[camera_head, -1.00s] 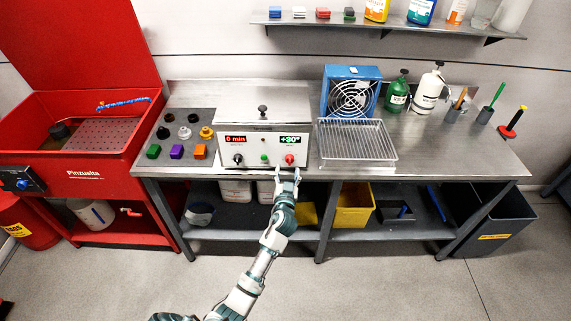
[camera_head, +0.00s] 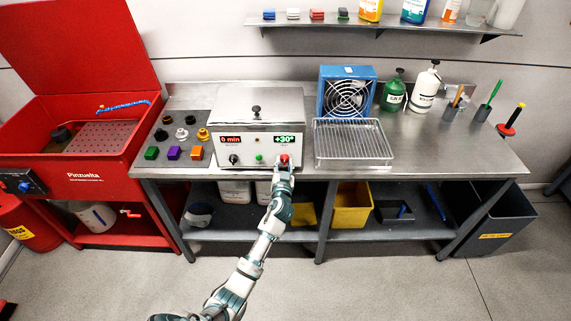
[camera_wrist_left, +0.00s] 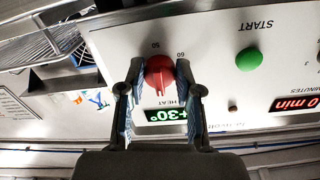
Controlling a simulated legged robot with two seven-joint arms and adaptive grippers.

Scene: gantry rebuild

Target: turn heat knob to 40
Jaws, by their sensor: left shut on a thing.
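The heat knob (camera_wrist_left: 160,74) is red and sits on the white front panel of the metal bath (camera_head: 262,121). My left gripper (camera_head: 284,163) is at the panel, with a finger on each side of the knob; in the left wrist view the left gripper (camera_wrist_left: 160,78) is shut on it. The heat display (camera_wrist_left: 166,115) reads +30°; it also shows in the head view (camera_head: 288,139). The wrist view is upside down, with marks 50 and 60 near the knob. My right gripper is not in view.
A green start button (camera_wrist_left: 249,59) and a black minutes knob (camera_head: 233,158) sit left of the heat knob in the head view. A wire rack (camera_head: 352,143) stands just right of the bath. Coloured blocks and caps lie on a dark mat (camera_head: 166,137) at left.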

